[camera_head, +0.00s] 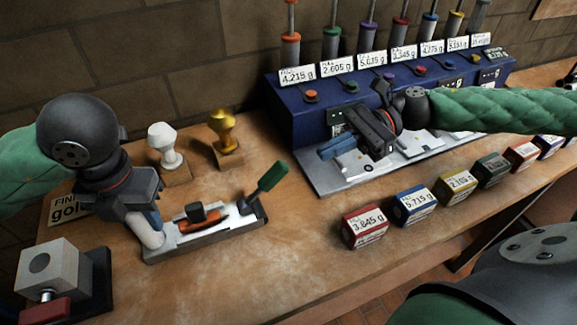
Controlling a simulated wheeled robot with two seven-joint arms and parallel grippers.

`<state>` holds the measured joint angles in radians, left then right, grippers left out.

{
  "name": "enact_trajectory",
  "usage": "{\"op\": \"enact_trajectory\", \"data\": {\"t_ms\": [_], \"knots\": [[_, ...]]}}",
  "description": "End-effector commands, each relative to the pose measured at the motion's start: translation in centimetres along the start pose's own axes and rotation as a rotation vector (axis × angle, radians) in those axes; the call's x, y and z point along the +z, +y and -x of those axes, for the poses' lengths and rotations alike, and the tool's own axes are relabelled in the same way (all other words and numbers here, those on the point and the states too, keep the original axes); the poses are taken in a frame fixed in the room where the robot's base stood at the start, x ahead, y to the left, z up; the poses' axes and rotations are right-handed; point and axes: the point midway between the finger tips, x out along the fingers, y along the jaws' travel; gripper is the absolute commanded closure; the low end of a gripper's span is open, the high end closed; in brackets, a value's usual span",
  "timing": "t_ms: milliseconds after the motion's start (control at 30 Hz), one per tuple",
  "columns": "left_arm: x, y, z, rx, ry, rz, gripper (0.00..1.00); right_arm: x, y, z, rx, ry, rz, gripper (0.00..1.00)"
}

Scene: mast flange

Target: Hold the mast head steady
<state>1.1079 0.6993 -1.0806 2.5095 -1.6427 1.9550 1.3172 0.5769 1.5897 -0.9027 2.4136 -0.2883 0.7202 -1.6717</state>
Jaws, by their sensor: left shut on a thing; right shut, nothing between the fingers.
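My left gripper (150,222) points down at the left end of a low grey fixture (205,246) and is shut on a white cylindrical piece (149,237). The fingers hide its upper part. The fixture also carries an orange block (198,224) with a dark knob and a green-handled lever (272,176) tilted up to the right. No part is plainly recognisable as a mast head. My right gripper (335,150) is shut and empty, over the grey plate (330,185) in front of the blue console. I cannot tell whether it touches anything.
The blue console (300,120) bears coloured plungers and weight labels. Several labelled blocks, including a red one (365,227), line the bench's front edge. White (163,145) and gold (223,130) stamps stand behind the fixture. A grey block (48,268) is front left. Bare bench (285,235) lies mid-front.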

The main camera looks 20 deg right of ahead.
Motion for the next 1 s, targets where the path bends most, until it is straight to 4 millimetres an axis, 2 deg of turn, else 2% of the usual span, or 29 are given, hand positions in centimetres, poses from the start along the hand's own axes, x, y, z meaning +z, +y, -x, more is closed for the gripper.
{"op": "enact_trajectory", "data": {"t_ms": [533,833,1000], "knots": [[0.0,0.0,0.0,0.000,0.000,0.000,1.00,-3.6,0.0,1.3,-0.004,-0.173,-0.002,1.00],[0.0,0.0,0.0,0.000,0.000,0.000,1.00,-4.3,-0.2,1.8,-0.020,-0.219,0.007,1.00],[0.0,0.0,0.0,0.000,0.000,0.000,1.00,-4.2,-0.2,1.0,-0.021,-0.224,0.010,1.00]]}}
